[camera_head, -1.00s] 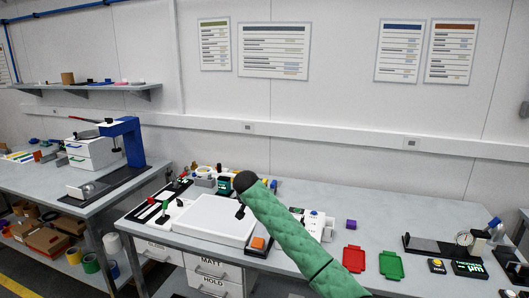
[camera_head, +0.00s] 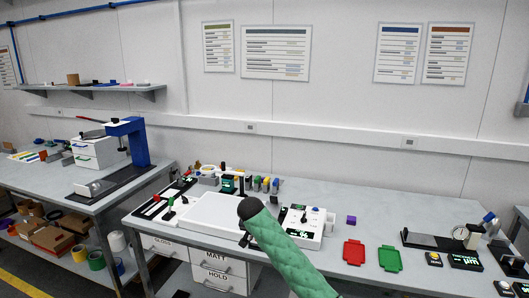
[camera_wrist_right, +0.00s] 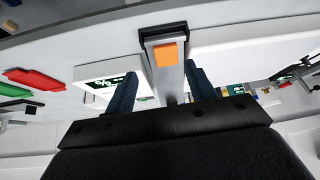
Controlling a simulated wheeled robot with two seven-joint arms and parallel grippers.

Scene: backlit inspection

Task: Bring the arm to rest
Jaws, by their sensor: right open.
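My right arm, in a green quilted sleeve (camera_head: 285,245), reaches in from the bottom of the head view, its dark wrist end over the bench beside the white panel (camera_head: 205,214). My right gripper shows only as a small dark part (camera_head: 246,240) below that end. In the right wrist view its two dark fingers (camera_wrist_right: 160,76) stand apart. An orange square (camera_wrist_right: 166,54) on a grey strip with a black end shows between them in the picture; the fingers do not grip it. The arm hides the orange square in the head view. My left gripper is not in view.
The bench (camera_head: 372,205) holds a red tray (camera_head: 354,252), a green tray (camera_head: 389,258), a purple block (camera_head: 351,220) and a white device (camera_head: 313,225) beside the arm. Gauges stand at the right. Several small coloured items line the back. The bench behind the trays is mostly clear.

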